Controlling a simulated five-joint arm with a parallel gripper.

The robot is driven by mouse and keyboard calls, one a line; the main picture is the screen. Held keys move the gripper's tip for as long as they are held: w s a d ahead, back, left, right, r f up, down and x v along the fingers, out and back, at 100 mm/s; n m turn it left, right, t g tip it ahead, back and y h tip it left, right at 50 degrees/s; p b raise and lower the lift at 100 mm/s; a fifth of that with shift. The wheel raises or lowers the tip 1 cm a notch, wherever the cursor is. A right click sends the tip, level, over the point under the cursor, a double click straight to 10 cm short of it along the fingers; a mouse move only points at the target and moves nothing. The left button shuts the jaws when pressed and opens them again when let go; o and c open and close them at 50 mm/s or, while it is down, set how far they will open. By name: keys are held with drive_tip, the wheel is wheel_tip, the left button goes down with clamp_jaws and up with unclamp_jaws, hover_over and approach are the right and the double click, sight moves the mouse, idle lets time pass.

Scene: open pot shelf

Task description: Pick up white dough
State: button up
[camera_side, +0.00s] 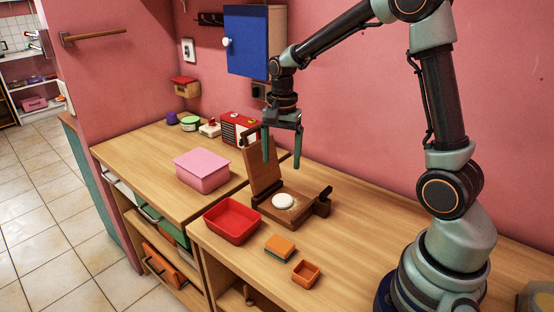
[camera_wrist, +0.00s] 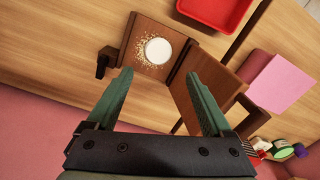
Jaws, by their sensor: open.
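The white dough (camera_side: 283,201) is a small round flat disc lying on the base of an open wooden press (camera_side: 296,216). In the wrist view the dough (camera_wrist: 158,50) lies beyond my fingertips, with pale crumbs around it on the wooden base (camera_wrist: 139,36). The press lid (camera_side: 262,165) stands up, hinged at the left of the base. My gripper (camera_side: 282,150) hangs above and behind the press near the raised lid, fingers apart and pointing down. In the wrist view my gripper (camera_wrist: 163,88) is open and empty, apart from the dough.
A red tray (camera_side: 232,220), an orange-topped block (camera_side: 280,246) and a small orange box (camera_side: 306,273) stand in front of the press. A pink box (camera_side: 202,170) and a red radio (camera_side: 240,129) are to the left. Bare counter (camera_side: 362,225) lies right of the press.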

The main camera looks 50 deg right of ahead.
sight(282, 199)
drive_tip(key=f, duration=1.2)
drive_tip(key=shift+d+f, duration=0.15)
drive_tip(key=shift+d, duration=0.1)
drive_tip(key=c, duration=1.1)
